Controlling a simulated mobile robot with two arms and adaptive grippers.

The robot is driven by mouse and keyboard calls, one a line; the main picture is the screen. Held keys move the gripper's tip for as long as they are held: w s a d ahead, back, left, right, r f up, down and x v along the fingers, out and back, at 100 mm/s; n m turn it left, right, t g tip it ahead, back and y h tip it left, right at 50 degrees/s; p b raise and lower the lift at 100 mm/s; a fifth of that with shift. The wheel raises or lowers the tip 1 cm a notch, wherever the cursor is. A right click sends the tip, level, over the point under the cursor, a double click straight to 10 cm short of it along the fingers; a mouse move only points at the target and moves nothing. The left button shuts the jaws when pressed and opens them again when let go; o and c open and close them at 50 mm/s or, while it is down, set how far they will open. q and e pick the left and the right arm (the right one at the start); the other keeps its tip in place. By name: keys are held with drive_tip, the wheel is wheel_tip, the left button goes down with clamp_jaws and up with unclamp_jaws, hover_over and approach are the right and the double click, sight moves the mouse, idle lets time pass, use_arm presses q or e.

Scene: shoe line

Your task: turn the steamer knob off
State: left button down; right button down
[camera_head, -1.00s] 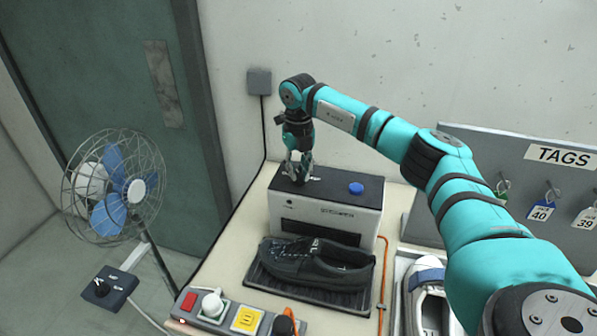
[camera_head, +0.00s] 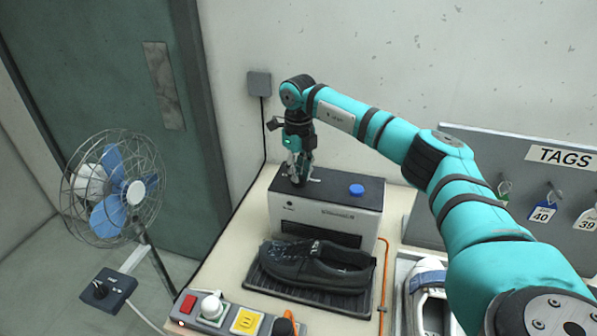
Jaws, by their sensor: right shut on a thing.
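The steamer (camera_head: 335,210) is a white box with a dark top, standing at the back of the table. My right gripper (camera_head: 299,180) reaches down onto the left part of its top. Its fingers are shut on the knob there, which is mostly hidden between them. A blue round button (camera_head: 357,190) sits on the right part of the steamer's top, clear of the gripper. My left gripper is not in view.
A black shoe (camera_head: 315,265) lies on a dark tray (camera_head: 262,281) in front of the steamer. A power strip (camera_head: 206,316) with plugs is at the front left. A fan (camera_head: 113,190) stands left of the table. A tag board (camera_head: 520,200) and a white shoe (camera_head: 430,290) are at right.

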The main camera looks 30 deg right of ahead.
sight(299, 174)
drive_tip(key=c, duration=1.4)
unclamp_jaws()
drive_tip(key=shift+o, duration=0.2)
drive_tip(key=shift+r, duration=0.1)
wheel_tip(299, 174, up, 12)
